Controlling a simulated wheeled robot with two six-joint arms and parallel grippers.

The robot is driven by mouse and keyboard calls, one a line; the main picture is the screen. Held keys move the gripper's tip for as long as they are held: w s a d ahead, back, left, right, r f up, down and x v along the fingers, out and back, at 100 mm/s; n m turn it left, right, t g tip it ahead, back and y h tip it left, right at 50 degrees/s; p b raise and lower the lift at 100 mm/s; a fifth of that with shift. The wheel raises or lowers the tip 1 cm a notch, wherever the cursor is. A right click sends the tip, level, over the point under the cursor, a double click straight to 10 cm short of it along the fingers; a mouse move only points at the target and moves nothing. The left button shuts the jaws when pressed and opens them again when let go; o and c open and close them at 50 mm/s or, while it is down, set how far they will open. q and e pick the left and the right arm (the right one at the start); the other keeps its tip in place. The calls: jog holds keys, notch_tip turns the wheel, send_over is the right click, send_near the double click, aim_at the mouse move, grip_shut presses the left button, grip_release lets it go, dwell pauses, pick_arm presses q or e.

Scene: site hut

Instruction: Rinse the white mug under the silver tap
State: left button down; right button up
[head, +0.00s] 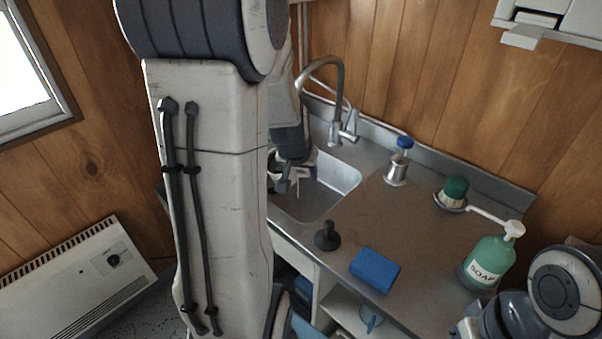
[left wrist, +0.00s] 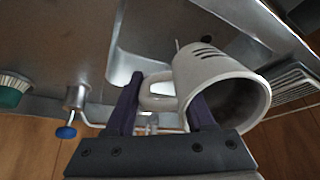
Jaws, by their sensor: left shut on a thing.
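The white mug (left wrist: 212,72) fills the middle of the left wrist view, with dark stripes on its side. Its dark opening faces the lower right of that picture. My left gripper (left wrist: 165,105) is shut on its handle, with a finger on either side. In the head view my left gripper (head: 288,180) is over the sink basin (head: 340,180); the mug there is mostly hidden by my arm and gripper. The silver tap (head: 338,85) arches over the basin just right of my wrist. I see no water stream. My right gripper is out of view.
On the counter (head: 390,220) right of the basin are a blue-topped steel pot (head: 397,170), a green-topped brush (head: 454,190), a soap bottle (head: 487,262), a blue sponge (head: 374,269) and a black plug (head: 327,238). A rack (left wrist: 292,82) shows in the left wrist view.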

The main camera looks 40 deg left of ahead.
pick_arm(q)
jog(key=w+a+f+p, duration=0.2)
jog(key=w+a, duration=0.3)
jog(key=w, duration=0.6)
jog(key=shift+w+a+f+p, duration=0.15)
jog(key=shift+f+p, duration=0.05)
jog(key=shift+p, duration=0.15)
dwell(0.3)
dwell(0.4)
jog(key=shift+w+d+p, duration=0.25)
jog(key=shift+d+p, duration=0.3)
jog(key=shift+p, duration=0.4)
jog(key=shift+f, duration=0.1)
jog(key=shift+s+a+b, duration=0.25)
jog(key=shift+a+b, duration=0.25)
jog(key=shift+b, duration=0.2)
